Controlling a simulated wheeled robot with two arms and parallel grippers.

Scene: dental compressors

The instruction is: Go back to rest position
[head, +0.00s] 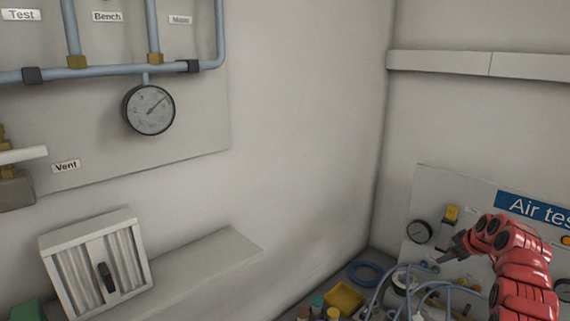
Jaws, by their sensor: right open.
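My right arm is red and comes in from the lower right. Its small dark gripper (443,258) points left and down, in front of the air test panel (428,190) on the right wall. The gripper is open, and nothing shows between its fingers. My left gripper is out of the frame.
Below the gripper, the bench holds blue tubing (385,283), a blue ring (366,273), a yellow tray (344,298) and several small bottles. A gauge (149,109) and pipes are on the left wall, above a grey box (97,262) on a ledge. The middle is bare wall.

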